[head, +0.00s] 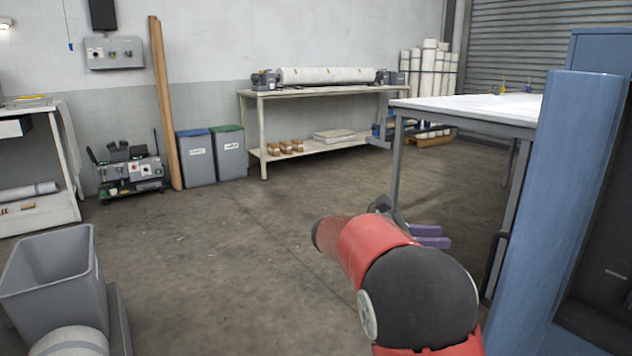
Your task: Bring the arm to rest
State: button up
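My red and black arm rises from the bottom of the head view, right of centre, and bends away over the floor. My gripper (446,237) shows only in part behind the arm, as two purple finger-like bars pointing right. The bars lie close to each other, and the arm hides their base. I cannot tell whether they are open or shut, and I see nothing held between them.
A white-topped table (470,108) and a blue machine column (568,200) stand close on the right. A grey bin (50,270) is at lower left. A workbench (325,90) with a roll and two lidded bins (213,158) stand at the back. The middle floor is clear.

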jog(key=s+d+f+m+y, duration=0.1)
jog(key=s+f+m+y, duration=0.1)
jog(key=s+m+y, duration=0.45)
jog(key=s+d+f+m+y, duration=0.1)
jog(key=s+d+f+y, duration=0.15)
jog(key=s, duration=0.75)
jog(key=s+a+f+m+t+y, duration=0.2)
jog(key=s+a+m+y, duration=0.2)
jog(key=s+a+m, duration=0.1)
jog(key=s+a+f+m+t+y, duration=0.3)
jog(key=s+a+m+y, duration=0.1)
jog(key=s+a+m, duration=0.1)
jog(key=s+a, duration=0.1)
jog(key=s, duration=0.1)
jog(key=shift+s+a+f+t+y, duration=0.2)
jog(key=shift+s+t+y, duration=0.1)
jog(key=shift+s, duration=0.1)
